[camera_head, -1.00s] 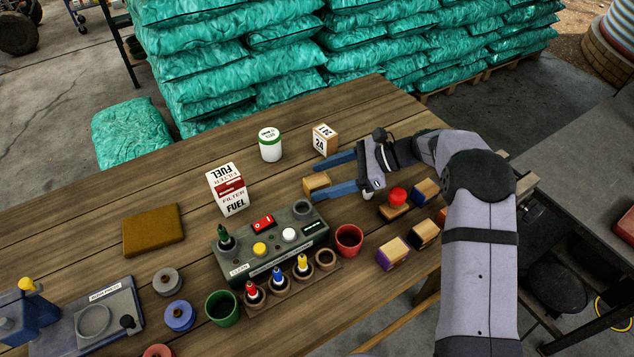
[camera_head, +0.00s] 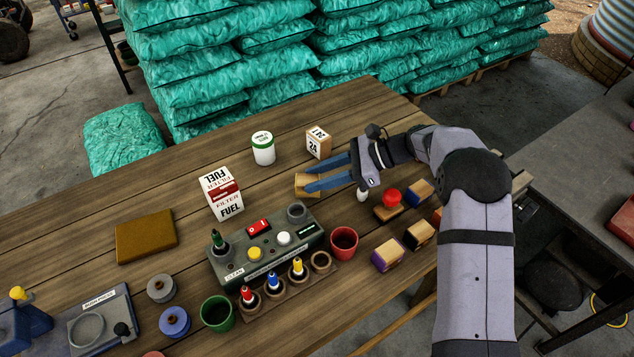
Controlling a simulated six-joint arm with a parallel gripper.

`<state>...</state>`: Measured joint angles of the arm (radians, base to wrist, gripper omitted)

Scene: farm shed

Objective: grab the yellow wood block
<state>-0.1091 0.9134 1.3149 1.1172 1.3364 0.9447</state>
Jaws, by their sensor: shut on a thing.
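The yellow wood block (camera_head: 302,186) is a small tan-yellow block behind the control box, left of my arm. My gripper (camera_head: 309,180) reaches in from the right with its two blue fingers close together at the block. It is shut on the block. The fingers cover part of the block's top and right side. I cannot tell whether the block touches the table or is slightly above it.
A white jar (camera_head: 263,149) and fuel filter box (camera_head: 223,195) stand to the left. The control box (camera_head: 265,246) and red cup (camera_head: 344,241) are in front. Several other blocks, including a purple-sided one (camera_head: 388,255), lie right.

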